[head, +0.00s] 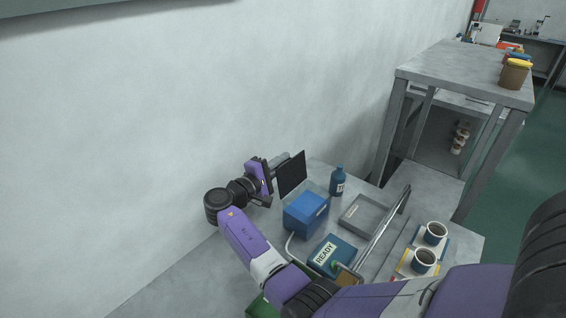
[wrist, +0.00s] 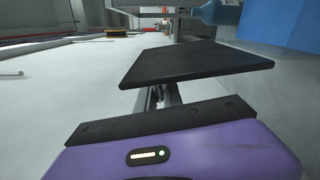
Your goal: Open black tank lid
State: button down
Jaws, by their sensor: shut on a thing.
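The black tank lid (head: 292,175) stands about upright at the back left of the blue tank (head: 303,214), raised clear of its top. In the wrist view the lid (wrist: 195,62) is a flat dark plate just ahead of my wrist. My gripper (head: 281,163) comes in from the left, close against the lid, and is shut on it. The blue tank also shows at the right of the wrist view (wrist: 285,22).
A dark blue bottle (head: 338,181) stands right of the tank. A grey tray (head: 364,214), a blue READY box (head: 332,254), a metal bar (head: 383,235) and two dark-filled cups (head: 435,233) lie farther right. The wall is close behind my arm.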

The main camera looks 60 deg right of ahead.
jog(key=c, duration=1.5)
grip_release()
jog(key=shift+b+v, duration=0.85)
jog(key=shift+v, duration=3.1)
jog(key=shift+f, duration=0.1)
